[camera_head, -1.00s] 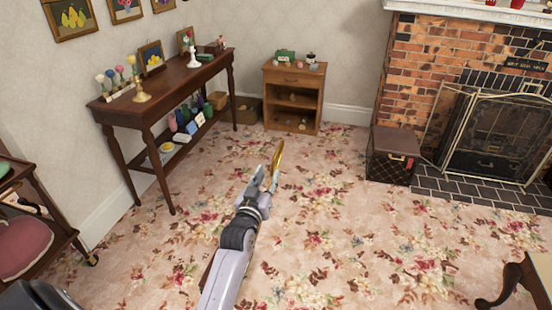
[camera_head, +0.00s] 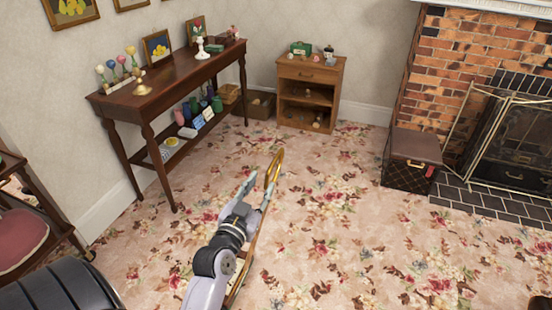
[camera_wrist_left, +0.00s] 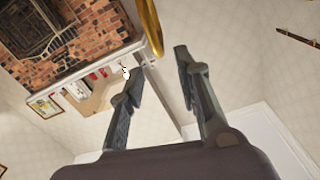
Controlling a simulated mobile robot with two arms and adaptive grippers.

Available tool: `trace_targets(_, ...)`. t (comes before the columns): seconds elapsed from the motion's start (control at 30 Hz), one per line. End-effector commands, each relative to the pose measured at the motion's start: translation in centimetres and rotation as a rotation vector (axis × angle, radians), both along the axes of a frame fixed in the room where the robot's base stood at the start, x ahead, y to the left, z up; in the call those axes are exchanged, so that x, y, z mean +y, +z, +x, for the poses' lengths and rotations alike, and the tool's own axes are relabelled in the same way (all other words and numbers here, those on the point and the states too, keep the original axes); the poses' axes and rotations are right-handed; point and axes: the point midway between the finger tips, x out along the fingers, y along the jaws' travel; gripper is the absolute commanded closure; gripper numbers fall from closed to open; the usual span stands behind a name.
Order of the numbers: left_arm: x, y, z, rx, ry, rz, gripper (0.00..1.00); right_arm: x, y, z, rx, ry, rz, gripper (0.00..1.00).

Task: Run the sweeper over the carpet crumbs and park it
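A long golden-brown handle with a looped top (camera_head: 274,168), probably the sweeper's, runs down alongside my left arm in the head view. Its lower part is partly hidden by the arm, and no sweeper body shows. My left gripper (camera_head: 257,184) is beside the handle with its fingers apart. In the left wrist view the fingers (camera_wrist_left: 156,70) are spread, and a curved golden piece (camera_wrist_left: 149,28) lies beyond the tips, not visibly clamped. The floral carpet (camera_head: 330,240) fills the floor. I cannot make out crumbs against its pattern. My right gripper is out of view.
A dark side table (camera_head: 180,75) stands against the left wall, and a small wooden cabinet (camera_head: 310,72) at the back. A brown chest (camera_head: 408,178) sits by the brick fireplace (camera_head: 450,60). A cart with a red cushion (camera_head: 18,240) is at left. The middle carpet is clear.

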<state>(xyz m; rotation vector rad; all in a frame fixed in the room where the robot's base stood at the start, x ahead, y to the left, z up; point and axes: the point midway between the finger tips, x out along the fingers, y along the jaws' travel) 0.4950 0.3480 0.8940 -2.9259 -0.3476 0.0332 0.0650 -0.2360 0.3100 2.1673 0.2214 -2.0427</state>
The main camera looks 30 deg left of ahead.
Motion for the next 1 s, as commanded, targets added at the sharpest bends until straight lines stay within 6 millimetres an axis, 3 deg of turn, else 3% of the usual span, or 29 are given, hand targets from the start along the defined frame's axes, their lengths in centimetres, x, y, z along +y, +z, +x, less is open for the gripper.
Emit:
trace_targets(0.3, 1.6, 0.2, 6.7, -0.003, 0.001, -0.001, 0.69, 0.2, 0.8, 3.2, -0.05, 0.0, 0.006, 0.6)
trace_targets(0.5, 2.3, 0.0, 9.8, 0.0, 0.0, 0.0, 0.69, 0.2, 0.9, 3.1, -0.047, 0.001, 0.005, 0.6)
trace_targets(0.7, 2.7, 0.0, 11.1, 0.001, 0.0, 0.0, 0.69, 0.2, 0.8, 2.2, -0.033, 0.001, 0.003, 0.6)
trace_targets(1.0, 2.7, -0.1, 11.3, 0.001, 0.0, 0.0, 0.7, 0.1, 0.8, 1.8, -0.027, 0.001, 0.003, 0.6)
